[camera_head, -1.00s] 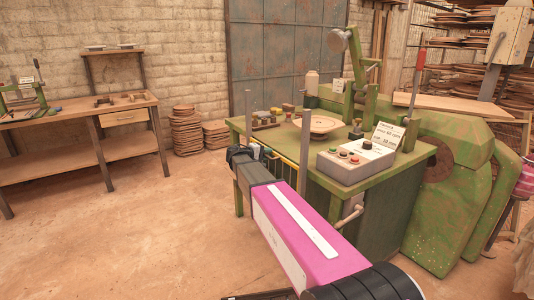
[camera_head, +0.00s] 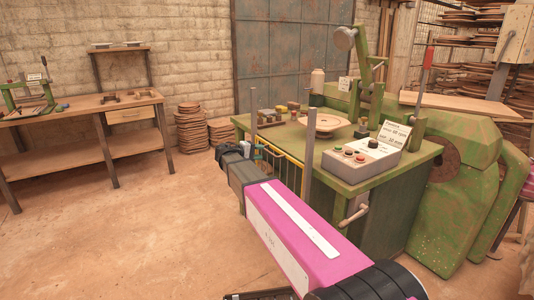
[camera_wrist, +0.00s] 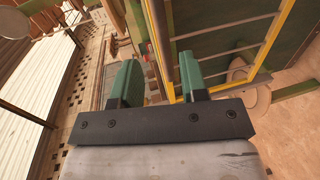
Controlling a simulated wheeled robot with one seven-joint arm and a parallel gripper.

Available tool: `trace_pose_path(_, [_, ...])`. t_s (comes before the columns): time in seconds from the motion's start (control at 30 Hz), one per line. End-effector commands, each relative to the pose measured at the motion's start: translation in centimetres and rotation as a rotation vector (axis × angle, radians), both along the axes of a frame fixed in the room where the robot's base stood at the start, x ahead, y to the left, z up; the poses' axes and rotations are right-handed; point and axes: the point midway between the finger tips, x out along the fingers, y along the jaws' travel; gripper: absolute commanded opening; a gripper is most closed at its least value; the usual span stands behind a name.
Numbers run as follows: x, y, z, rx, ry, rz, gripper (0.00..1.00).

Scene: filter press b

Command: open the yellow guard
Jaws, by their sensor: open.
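The yellow guard (camera_head: 283,156) is on the front of the green press table, between two upright grey posts. It looks closed in the head view, partly hidden by my arm. In the wrist view its yellow frame (camera_wrist: 268,50) with dark crossbars fills the upper right. My gripper (camera_wrist: 158,76) is open, with two green fingers. A grey post and a yellow frame edge appear between the fingers in the picture; I cannot tell whether they touch. In the head view my gripper (camera_head: 252,152) is beside the guard's left end, near the left post (camera_head: 254,110).
The green table (camera_head: 345,178) holds a control box (camera_head: 360,160), a plate (camera_head: 320,122) and small items. A crank handle (camera_head: 354,214) sticks out at its front. A wooden workbench (camera_head: 90,108) stands at the left. The floor between is clear.

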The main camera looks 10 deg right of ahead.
Motion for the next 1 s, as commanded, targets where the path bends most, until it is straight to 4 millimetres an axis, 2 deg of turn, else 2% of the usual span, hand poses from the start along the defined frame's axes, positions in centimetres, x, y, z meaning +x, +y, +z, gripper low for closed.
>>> trace_pose_path(0.1, [-0.7, 1.6, 0.4, 0.001, 0.0, 0.001, 0.4])
trace_pose_path(0.23, [-1.1, 2.7, 0.6, 0.001, 0.0, 0.001, 0.4])
trace_pose_path(0.7, [-1.5, 2.8, 0.3, 0.011, 0.005, -0.002, 0.4])
trace_pose_path(0.77, [-2.0, 2.2, -0.4, 0.032, 0.017, -0.006, 0.4])
trace_pose_path(0.87, [-3.7, 0.6, -2.6, 0.103, 0.054, -0.021, 0.4])
trace_pose_path(1.0, [-7.6, -2.5, -7.5, 0.282, 0.13, -0.057, 0.4])
